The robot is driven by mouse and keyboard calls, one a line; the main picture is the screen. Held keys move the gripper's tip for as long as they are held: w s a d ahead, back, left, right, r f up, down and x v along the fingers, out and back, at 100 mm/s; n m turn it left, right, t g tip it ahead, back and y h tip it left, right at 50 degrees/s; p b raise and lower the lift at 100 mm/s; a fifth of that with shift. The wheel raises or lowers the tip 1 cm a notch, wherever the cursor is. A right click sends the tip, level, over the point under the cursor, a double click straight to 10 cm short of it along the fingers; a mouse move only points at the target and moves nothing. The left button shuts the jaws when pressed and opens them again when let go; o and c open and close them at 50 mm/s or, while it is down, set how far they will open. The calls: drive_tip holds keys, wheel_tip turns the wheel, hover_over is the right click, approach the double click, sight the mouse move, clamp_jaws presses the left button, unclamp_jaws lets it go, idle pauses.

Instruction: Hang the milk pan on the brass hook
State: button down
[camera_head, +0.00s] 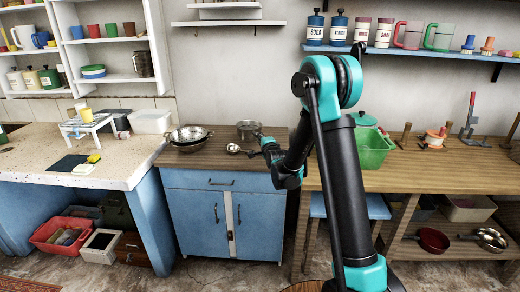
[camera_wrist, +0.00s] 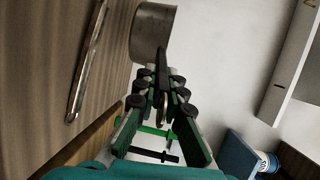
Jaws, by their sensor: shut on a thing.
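The milk pan is a small grey metal pan (camera_head: 249,129) at the back right of the wooden-topped blue cabinet. It also shows at the top of the wrist view (camera_wrist: 152,32), with its dark handle pointing towards me. My gripper (camera_head: 267,143) is at the pan's right side, and in the wrist view its fingers (camera_wrist: 161,90) are closed around the handle. The pan looks upright and on or very near the wooden top; I cannot tell whether it touches. I cannot make out the brass hook in either view.
A ladle (camera_head: 234,148) lies in front of the pan. A green tub (camera_head: 372,152) is on the wooden bench right of my arm. A blue shelf (camera_head: 400,50) with canisters and jugs is above; the wall behind the pan is bare.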

drive_tip(key=shift+f, duration=2.65)
drive_tip(key=c, duration=1.6)
unclamp_jaws()
